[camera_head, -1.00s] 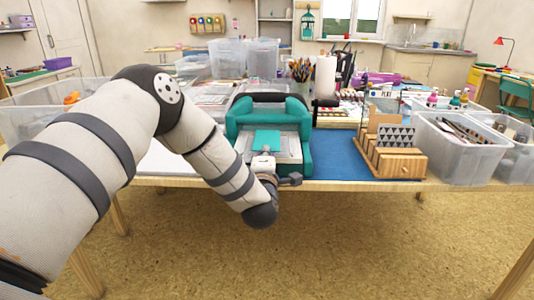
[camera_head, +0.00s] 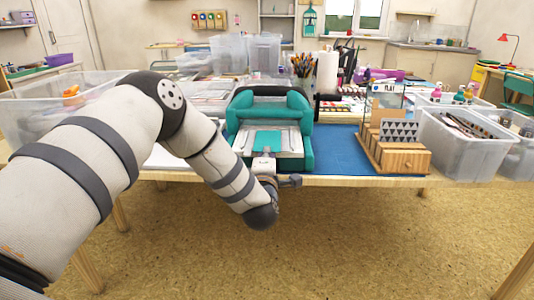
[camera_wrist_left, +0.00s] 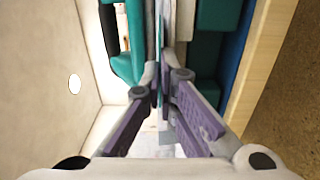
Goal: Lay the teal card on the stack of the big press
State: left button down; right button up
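The big press (camera_head: 308,152) is a teal machine with a black handle at the back of its top. It stands at the table's front, left of the blue mat. A pale grey stack (camera_head: 290,143) shows on its bed. The teal card (camera_head: 265,138) appears in front of the stack in the head view; whether it touches the stack cannot be told. My left gripper (camera_head: 264,158) is shut on the card. In the left wrist view, the fingers (camera_wrist_left: 163,80) meet around the card's thin edge (camera_wrist_left: 160,35). My right gripper is in neither view.
A wooden rack (camera_head: 402,162) with patterned cards stands on the blue mat (camera_head: 340,150). A clear bin (camera_head: 465,150) stands to its right, another (camera_head: 30,115) at far left. Pens in a cup (camera_head: 302,66) and a paper roll (camera_head: 326,75) stand behind the press.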

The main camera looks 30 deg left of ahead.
pick_arm(q)
jog(key=shift+r, duration=0.1)
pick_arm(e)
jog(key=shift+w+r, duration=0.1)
pick_arm(q)
jog(key=shift+f, duration=0.45)
dwell(0.6)
jog(key=c, duration=1.7)
grip_release()
jog(key=p+v, duration=0.2)
jog(key=v, duration=0.3)
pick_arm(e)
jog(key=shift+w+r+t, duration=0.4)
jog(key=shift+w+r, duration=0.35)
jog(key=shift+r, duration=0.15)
